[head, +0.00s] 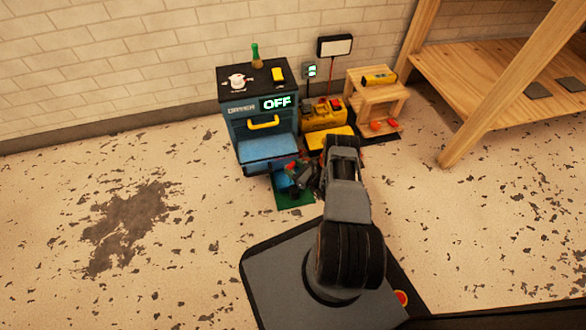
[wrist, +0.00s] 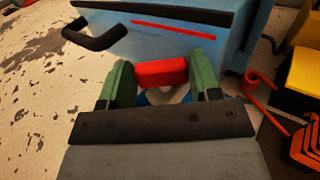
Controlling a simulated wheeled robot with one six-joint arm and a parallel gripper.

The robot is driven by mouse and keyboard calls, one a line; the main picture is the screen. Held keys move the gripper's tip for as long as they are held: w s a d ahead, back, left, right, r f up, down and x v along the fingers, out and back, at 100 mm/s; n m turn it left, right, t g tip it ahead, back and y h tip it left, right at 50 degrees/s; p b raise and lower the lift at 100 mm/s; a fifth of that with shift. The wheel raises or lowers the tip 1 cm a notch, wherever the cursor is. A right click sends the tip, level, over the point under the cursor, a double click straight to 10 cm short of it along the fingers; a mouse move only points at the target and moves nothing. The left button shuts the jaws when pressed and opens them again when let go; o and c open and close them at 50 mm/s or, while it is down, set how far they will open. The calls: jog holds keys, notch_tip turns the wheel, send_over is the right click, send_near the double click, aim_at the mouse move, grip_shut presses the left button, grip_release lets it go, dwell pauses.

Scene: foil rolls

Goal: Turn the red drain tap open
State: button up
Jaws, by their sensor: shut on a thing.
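The red drain tap (wrist: 161,72) sits between the two green fingers of my gripper (wrist: 161,84) in the wrist view, with a blue and pale round part just below it. The fingers are closed on the tap's two sides. In the head view my gripper (head: 296,178) is low in front of the blue dryer cabinet (head: 266,148), and the tap itself is hard to make out there. The dryer's display (head: 277,103) reads OFF.
A black handle (wrist: 96,38) juts out left of the tap. A red coiled part (wrist: 262,82) and a yellow machine (head: 322,117) stand to the right. A small wooden stand (head: 378,90) and a wooden bench (head: 500,75) are farther right. The floor to the left is open.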

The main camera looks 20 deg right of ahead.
dwell(0.3)
jog(key=o, duration=0.9)
